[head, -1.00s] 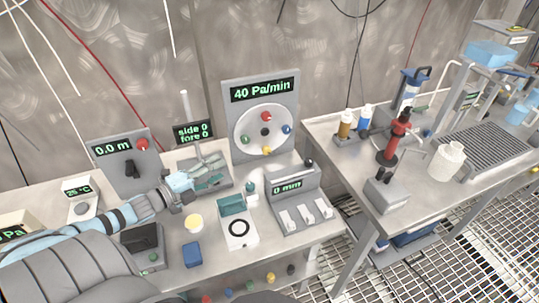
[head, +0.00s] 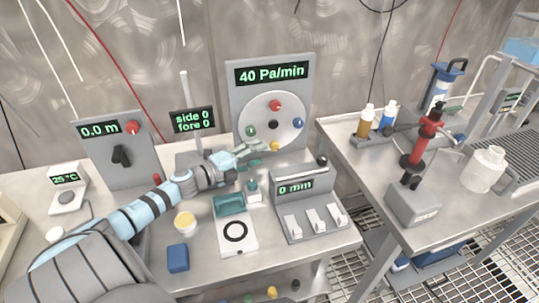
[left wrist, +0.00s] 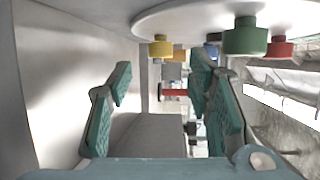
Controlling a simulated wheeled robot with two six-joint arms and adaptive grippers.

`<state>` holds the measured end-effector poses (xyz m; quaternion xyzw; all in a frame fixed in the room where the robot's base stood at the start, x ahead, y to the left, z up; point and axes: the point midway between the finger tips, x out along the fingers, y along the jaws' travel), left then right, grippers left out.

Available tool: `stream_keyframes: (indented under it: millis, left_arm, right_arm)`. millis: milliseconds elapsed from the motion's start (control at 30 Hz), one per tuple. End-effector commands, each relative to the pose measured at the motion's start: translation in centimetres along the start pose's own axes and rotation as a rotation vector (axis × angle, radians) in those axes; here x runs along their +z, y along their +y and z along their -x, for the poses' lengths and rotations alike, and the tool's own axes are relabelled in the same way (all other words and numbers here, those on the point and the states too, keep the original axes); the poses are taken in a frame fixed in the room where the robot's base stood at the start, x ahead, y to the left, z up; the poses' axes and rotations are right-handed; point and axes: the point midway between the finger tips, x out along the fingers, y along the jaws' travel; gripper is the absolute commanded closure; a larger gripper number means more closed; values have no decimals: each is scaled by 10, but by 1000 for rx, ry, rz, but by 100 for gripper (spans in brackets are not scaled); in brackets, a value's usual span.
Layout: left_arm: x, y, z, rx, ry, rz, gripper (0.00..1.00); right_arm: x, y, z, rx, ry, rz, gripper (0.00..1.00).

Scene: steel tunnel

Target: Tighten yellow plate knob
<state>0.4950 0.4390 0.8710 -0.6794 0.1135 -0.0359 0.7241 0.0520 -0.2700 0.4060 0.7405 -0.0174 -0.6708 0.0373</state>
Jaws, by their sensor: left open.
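The yellow knob (head: 275,146) sits at the bottom of a round pale plate (head: 262,108) on a grey panel. Red (head: 276,105), green (head: 250,131) and blue (head: 298,123) knobs sit around the same plate. My left gripper (head: 252,155) is open and empty, just left of the yellow knob and below the green one. In the left wrist view the yellow knob (left wrist: 161,47) shows beyond and above the gap between the spread teal fingers (left wrist: 165,95), apart from them. The green knob (left wrist: 245,37) looms nearer, at upper right. My right gripper is out of view.
The panel display (head: 271,73) reads 40 Pa/min. The "0 mm" box (head: 300,205) and a small bottle (head: 253,190) stand below and near the gripper. The "side 0 fore 0" display (head: 192,120) is behind my left arm. A second table stands at right.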

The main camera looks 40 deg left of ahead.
Motion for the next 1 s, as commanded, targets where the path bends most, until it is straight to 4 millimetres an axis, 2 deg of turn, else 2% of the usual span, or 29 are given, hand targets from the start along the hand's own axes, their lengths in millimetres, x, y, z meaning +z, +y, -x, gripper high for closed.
stream_keyframes:
  millis: [300, 433, 667, 933, 967, 1000]
  left_arm:
    - [0, -2, -46, -2, -1, 4, 54]
    - [-1, 0, -53, 2, 1, 5, 54]
    - [-1, 0, -53, 4, 2, 3, 54]
    - [-1, 0, -53, 3, 2, 3, 95]
    - [-1, 0, -53, 3, 2, 3, 100]
    - [-1, 0, -53, 3, 2, 3, 100]
  right_arm:
    - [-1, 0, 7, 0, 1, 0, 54]
    - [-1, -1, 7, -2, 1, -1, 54]
    - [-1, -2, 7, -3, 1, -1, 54]
    - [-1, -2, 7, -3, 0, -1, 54]
    - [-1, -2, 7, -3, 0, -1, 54]
    - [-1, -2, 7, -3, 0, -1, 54]
